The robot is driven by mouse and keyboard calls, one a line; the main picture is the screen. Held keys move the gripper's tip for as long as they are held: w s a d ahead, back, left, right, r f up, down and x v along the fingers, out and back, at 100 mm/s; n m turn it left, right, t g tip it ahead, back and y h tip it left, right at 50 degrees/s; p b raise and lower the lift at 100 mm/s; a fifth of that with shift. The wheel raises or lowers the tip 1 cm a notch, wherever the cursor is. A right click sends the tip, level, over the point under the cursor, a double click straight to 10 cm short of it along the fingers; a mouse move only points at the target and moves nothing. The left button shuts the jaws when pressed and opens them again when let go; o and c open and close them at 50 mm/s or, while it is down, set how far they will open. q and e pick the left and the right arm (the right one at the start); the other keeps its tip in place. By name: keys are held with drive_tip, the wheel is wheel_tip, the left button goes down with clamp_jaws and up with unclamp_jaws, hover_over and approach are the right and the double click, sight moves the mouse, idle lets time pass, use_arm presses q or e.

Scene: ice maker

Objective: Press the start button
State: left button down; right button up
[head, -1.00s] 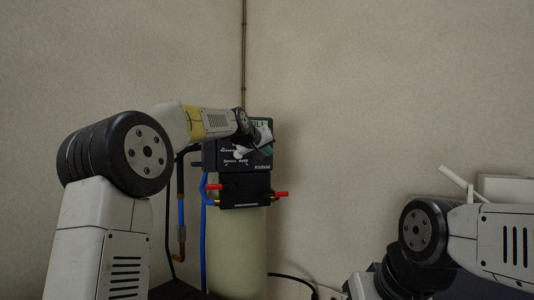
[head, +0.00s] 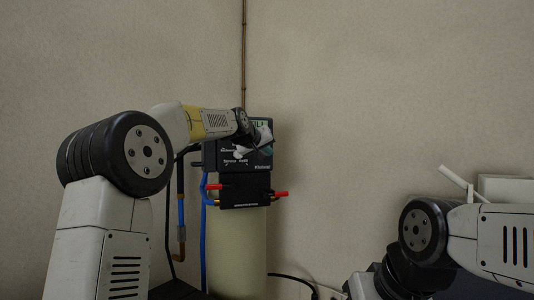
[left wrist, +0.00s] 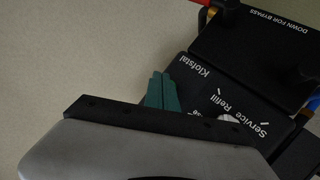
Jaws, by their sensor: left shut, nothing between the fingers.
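The black control head (head: 225,157) of a water softener stands against the wall in the middle of the head view. No start button can be made out; part of the panel is hidden behind my gripper. My right gripper is out of view.
Below the control head are a black bypass block (head: 244,190) with red handles (head: 281,194) and a pale tank (head: 238,250). Blue hoses (head: 204,235) and a copper pipe (head: 181,215) run at its left.

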use_arm(q)
drive_tip(key=shift+w, duration=0.1)
idle(0.3)
drive_tip(key=shift+w+a, duration=0.15)
drive_tip(key=shift+w, duration=0.15)
drive_tip(key=shift+w+a+r, duration=0.1)
drive_tip(key=shift+w+a, duration=0.1)
drive_tip(key=shift+w, duration=0.25)
idle(0.7)
idle(0.3)
drive_tip(key=shift+s+d, duration=0.3)
drive_tip(key=shift+s, duration=0.5)
drive_tip(key=s, duration=0.1)
drive_tip(key=s+d, duration=0.1)
drive_tip(key=s, duration=0.1)
drive_tip(key=s+d, duration=0.1)
drive_tip(key=shift+s, duration=0.35)
idle(0.5)
